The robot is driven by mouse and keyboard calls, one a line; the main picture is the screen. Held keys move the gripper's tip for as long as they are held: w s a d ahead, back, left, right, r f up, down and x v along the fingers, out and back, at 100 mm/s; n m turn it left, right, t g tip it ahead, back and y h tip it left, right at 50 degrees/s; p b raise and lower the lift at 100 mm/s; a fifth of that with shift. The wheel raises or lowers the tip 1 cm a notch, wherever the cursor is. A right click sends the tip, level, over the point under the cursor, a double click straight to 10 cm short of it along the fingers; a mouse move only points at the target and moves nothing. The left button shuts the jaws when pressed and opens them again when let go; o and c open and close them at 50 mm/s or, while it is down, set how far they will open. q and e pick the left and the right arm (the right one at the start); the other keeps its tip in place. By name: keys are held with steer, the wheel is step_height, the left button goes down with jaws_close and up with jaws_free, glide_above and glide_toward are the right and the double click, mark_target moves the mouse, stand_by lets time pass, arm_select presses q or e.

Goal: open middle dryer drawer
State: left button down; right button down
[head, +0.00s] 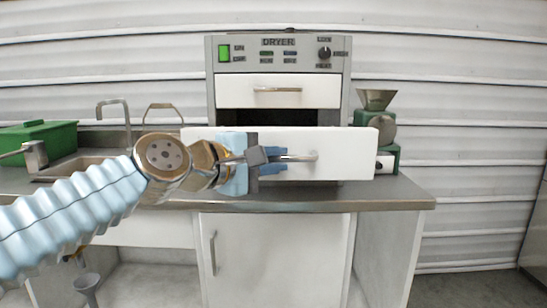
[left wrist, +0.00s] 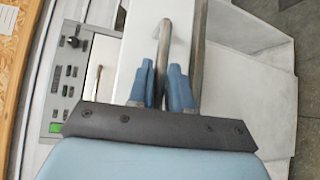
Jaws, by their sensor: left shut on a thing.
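The dryer (head: 214,85) stands on the counter, with its labelled panel on top. Its upper drawer (head: 235,92) is shut. The drawer below it, the middle drawer (head: 350,140), stands pulled out toward me, with a dark gap behind its top edge. My left gripper (head: 274,158) is shut on this drawer's bar handle (head: 308,157), whose right end shows past the fingers. In the left wrist view the blue fingers (left wrist: 164,88) sit on both sides of the handle bar (left wrist: 164,55). What lies below the drawer on the dryer is hidden. My right gripper is not in view.
A green box (head: 40,140) and a sink with a faucet (head: 115,108) are at the left. A green machine with a metal funnel (head: 377,98) stands close to the right of the drawer. A white cabinet (head: 275,255) is below the counter edge (head: 390,196).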

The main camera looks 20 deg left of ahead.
arm_select(q)
steer(key=c, duration=1.1)
jaws_free()
steer(key=b+v, duration=0.1)
steer(key=v, duration=1.2)
steer(key=shift+s+a, duration=0.25)
steer(key=shift+s, duration=0.05)
steer(key=shift+w, duration=0.1)
